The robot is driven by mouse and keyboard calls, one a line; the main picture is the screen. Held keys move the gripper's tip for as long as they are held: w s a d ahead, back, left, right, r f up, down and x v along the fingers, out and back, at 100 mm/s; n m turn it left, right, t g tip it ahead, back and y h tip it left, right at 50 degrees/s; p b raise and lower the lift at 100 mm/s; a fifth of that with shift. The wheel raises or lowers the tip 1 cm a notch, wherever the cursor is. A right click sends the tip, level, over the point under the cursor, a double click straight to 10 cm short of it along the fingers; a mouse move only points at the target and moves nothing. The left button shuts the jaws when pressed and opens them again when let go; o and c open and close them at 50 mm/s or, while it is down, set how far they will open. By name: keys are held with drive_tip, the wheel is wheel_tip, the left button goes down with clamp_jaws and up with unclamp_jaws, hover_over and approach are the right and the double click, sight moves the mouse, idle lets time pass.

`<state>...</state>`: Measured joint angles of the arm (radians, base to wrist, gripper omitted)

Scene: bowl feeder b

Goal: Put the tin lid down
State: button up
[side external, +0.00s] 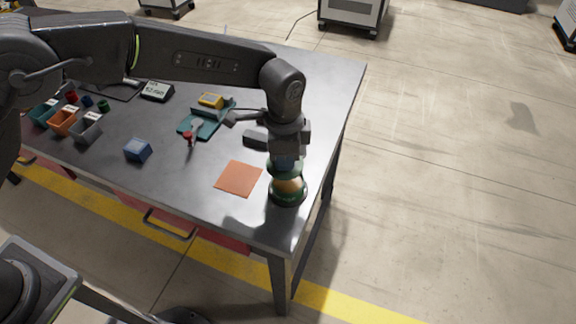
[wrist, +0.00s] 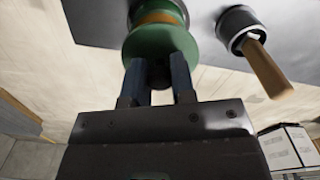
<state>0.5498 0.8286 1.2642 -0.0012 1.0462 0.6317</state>
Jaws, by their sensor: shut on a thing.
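My gripper (side external: 286,162) points down near the front right corner of the table. Its fingers, which also show in the wrist view (wrist: 165,80), are closed on the small dark knob of a round green lid (wrist: 160,43). The lid (side external: 284,169) appears level. Directly below it is a rounded tin (side external: 289,186) with an orange-tan band and a dark green base, standing on the table. The wrist view also shows the tin's orange band (wrist: 160,17) beyond the lid. I cannot tell whether the lid touches the tin.
An orange square mat (side external: 238,179) lies left of the tin, bare. A blue box (side external: 138,149), a teal tray (side external: 205,124) and several small bins (side external: 62,122) are further left. A dark cup (wrist: 236,24) with a wooden handle stands nearby. The table edge is close.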

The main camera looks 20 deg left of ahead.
drive_tip(key=w+a+r, duration=0.1)
drive_tip(key=a+r, duration=0.5)
drive_tip(key=a, duration=0.5)
drive_tip(key=s+a+f, duration=0.3)
drive_tip(key=a, duration=0.8)
hover_over(239, 178)
wheel_tip(239, 178, down, 7)
drive_tip(key=shift+f, duration=2.05)
drive_tip(key=shift+f, duration=0.15)
drive_tip(key=o, duration=0.9)
